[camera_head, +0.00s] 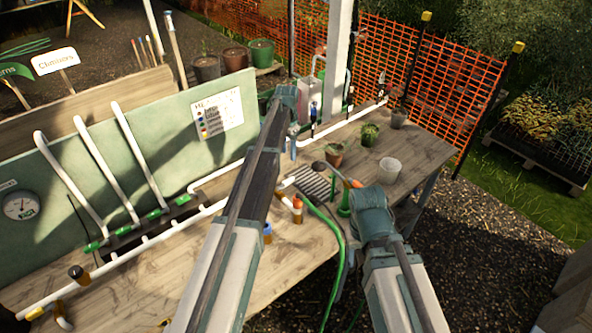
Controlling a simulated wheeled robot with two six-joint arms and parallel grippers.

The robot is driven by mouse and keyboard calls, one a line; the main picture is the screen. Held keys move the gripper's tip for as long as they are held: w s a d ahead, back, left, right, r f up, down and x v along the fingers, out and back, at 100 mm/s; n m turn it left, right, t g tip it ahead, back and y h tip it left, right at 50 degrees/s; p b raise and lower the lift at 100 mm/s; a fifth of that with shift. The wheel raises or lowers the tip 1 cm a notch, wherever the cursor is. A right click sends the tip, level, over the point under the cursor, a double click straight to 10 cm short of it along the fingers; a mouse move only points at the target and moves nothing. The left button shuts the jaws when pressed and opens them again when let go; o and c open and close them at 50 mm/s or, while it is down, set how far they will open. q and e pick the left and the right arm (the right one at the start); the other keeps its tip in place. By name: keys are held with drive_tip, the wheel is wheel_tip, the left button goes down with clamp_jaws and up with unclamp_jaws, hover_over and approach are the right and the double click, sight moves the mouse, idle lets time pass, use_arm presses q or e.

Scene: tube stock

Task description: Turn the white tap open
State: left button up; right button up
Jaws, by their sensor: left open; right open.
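White pipework (350,118) with dark and green fittings runs along the back of the wooden bench. I cannot tell for certain which small fitting is the white tap; my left arm hides part of the pipe. My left arm reaches to the back of the bench, and its gripper (293,138) is by the pipe near the post, small and partly hidden, open. My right gripper (347,182) is low over the bench's front right part, near a green hose (330,222); its fingers are hard to make out, but it is open. Neither gripper visibly holds anything.
Several curved white tubes (104,172) rise from a dark manifold beside a green panel with a gauge (20,206). Potted plants (369,134) and a whitish cup (389,170) stand on the right. Bare bench (150,285) lies front left.

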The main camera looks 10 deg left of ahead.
sight(289, 180)
use_arm(q)
wheel_tip(289, 180, down, 14)
drive_tip(key=b, duration=1.4)
drive_tip(key=shift+s, duration=0.1)
drive_tip(key=shift+r, duration=0.1)
clamp_jaws()
idle(0.7)
